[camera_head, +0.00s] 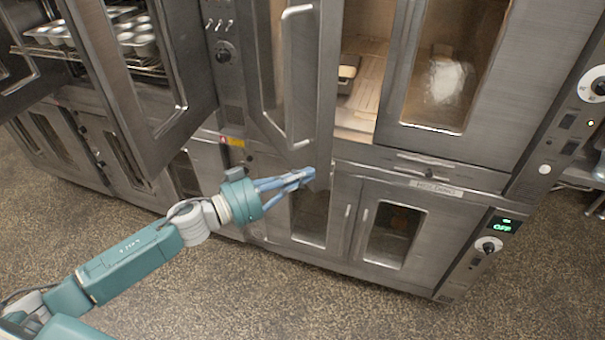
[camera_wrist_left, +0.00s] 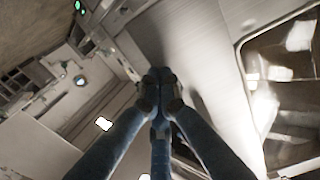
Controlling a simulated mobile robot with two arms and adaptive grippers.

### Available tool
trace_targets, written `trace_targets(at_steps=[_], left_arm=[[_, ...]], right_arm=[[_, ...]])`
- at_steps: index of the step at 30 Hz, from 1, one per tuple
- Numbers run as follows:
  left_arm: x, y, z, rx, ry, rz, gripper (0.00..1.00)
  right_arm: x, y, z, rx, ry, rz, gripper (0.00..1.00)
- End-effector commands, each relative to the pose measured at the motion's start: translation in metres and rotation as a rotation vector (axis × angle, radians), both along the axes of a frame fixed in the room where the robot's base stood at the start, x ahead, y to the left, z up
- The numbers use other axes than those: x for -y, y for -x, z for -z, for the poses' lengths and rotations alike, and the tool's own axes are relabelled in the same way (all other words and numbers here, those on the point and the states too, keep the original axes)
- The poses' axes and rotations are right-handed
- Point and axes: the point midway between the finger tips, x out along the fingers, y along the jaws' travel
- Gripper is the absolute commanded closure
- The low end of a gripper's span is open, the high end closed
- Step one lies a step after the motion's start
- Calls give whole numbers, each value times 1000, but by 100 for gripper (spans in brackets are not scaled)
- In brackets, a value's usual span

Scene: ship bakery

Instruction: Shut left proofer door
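The left proofer door (camera_head: 318,85) is a steel-framed glass door in the middle of the head view. It stands partly open, with a light interior and a small pan showing past its right edge. Its long handle (camera_head: 301,90) runs along the frame. My left gripper (camera_head: 308,175) is by the door's lower edge, its blue fingers together and holding nothing visible. In the left wrist view the fingertips (camera_wrist_left: 160,82) meet in front of a pale steel panel, with a window at right. I cannot tell whether they touch the door. My right gripper is not in view.
The right upper door (camera_head: 480,75) is closed. Lower cabinet doors (camera_head: 395,232) marked HOLDING are closed below. At left another oven door (camera_head: 165,110) stands open before racks of tins (camera_head: 140,40). The speckled floor (camera_head: 250,300) in front is clear.

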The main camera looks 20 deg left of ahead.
Motion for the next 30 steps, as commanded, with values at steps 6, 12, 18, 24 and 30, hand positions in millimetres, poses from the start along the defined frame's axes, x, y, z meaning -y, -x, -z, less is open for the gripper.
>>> trace_targets(at_steps=[6, 12, 18, 24, 30], left_arm=[[1, -1, -1, 1, 1, -3, 100], [15, -14, -5, 2, 5, -46, 100], [46, -48, -6, 1, 9, -155, 100], [78, -95, 0, 0, 10, -296, 100], [98, -138, 5, -1, 9, -416, 100]], right_arm=[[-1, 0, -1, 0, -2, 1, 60], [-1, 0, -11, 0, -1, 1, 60], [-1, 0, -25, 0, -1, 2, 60], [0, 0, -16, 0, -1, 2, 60], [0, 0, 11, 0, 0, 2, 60]])
